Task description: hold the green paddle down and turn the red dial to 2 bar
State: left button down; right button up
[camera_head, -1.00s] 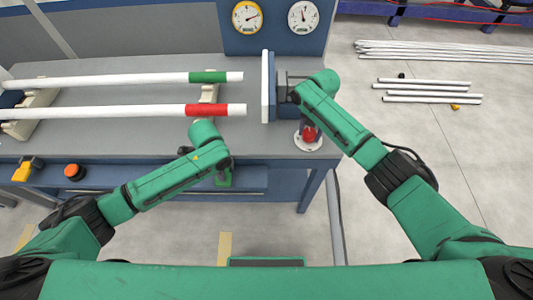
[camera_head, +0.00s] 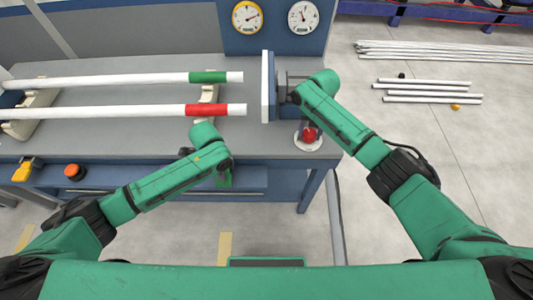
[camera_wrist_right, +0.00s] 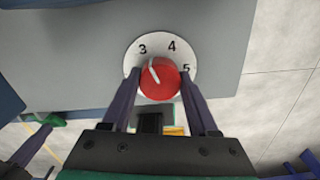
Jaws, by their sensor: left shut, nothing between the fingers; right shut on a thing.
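The red dial (camera_head: 309,134) sits on a white round plate near the table's front right corner. In the right wrist view the dial (camera_wrist_right: 160,80) has its white pointer close to 3, slightly toward 4. My right gripper (camera_wrist_right: 158,92) is shut on the dial, a finger on each side. A green piece, apparently the paddle (camera_head: 223,180), shows at the table's front edge, under my left wrist. My left gripper (camera_head: 223,169) is shut there with nothing between its fingers. Its fingertips are mostly hidden by the arm, so contact and how far the paddle is down cannot be told.
Two white pipes, one with a green band (camera_head: 208,77) and one with a red band (camera_head: 206,110), lie on supports at left. A yellow-rimmed gauge (camera_head: 247,17) and a white gauge (camera_head: 303,16) are on the back panel. An orange button (camera_head: 74,171) is at the front left.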

pick_arm(q)
jog(key=shift+s+f, duration=0.25)
pick_arm(e)
jog(key=shift+r, duration=0.1)
jog(key=n, duration=0.3)
pick_arm(q)
jog(key=shift+s, duration=0.1)
pick_arm(e)
jog(key=n, duration=0.3)
jog(key=shift+n, duration=0.4)
pick_arm(q)
jog(key=shift+w+r, duration=0.15)
jog(key=shift+r, duration=0.95)
jog(key=shift+w+r, duration=0.1)
jog(key=shift+r, duration=0.95)
pick_arm(e)
jog(key=o, duration=1.2)
